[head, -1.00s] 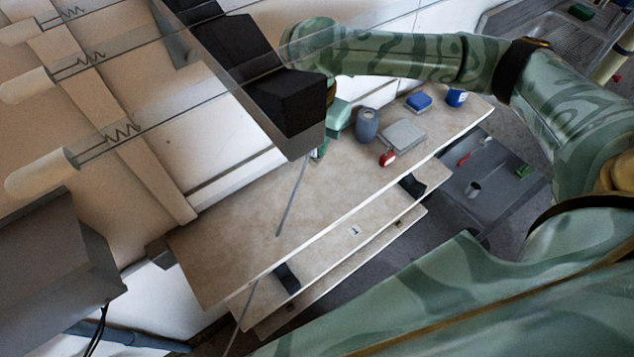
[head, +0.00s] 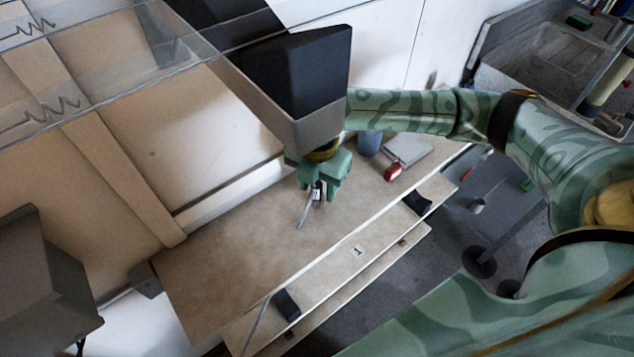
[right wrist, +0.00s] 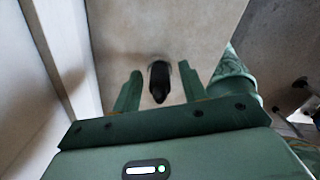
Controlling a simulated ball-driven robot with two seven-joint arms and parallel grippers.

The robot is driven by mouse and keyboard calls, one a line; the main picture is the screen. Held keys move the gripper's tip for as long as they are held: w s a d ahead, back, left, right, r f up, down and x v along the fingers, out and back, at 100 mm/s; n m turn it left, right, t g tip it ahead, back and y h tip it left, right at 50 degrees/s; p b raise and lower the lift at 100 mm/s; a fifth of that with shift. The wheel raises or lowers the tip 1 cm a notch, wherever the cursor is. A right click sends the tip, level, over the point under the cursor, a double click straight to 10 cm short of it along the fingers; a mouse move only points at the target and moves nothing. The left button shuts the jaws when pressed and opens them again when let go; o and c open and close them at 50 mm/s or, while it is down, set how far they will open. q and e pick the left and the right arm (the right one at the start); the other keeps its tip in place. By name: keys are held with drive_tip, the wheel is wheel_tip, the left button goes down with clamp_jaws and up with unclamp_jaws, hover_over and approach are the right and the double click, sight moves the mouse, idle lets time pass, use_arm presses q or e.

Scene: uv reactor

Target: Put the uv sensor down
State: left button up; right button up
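The uv sensor (head: 317,193) is a small dark body with a pale label and a thin grey rod that slants down and left over the beige worktop. My right gripper (head: 325,190) points down around its upper end. In the right wrist view the sensor's black end (right wrist: 160,82) sits between the two fingers of the right gripper (right wrist: 158,85), with a gap on each side, so the fingers are open and not pressing on it. I cannot tell exactly where the sensor touches the worktop (head: 235,255). My left gripper is not in view.
A blue-grey cylinder (head: 369,143), a grey flat box (head: 410,150) and a red item (head: 393,172) stand at the worktop's right end. The worktop's left part is clear.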

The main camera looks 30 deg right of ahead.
sight(317, 183)
use_arm(q)
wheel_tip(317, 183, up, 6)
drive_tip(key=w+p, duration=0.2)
drive_tip(key=p, duration=0.4)
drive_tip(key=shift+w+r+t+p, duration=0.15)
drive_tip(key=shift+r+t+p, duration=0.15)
drive_tip(key=shift+p, duration=0.1)
use_arm(e)
wheel_tip(317, 183, up, 12)
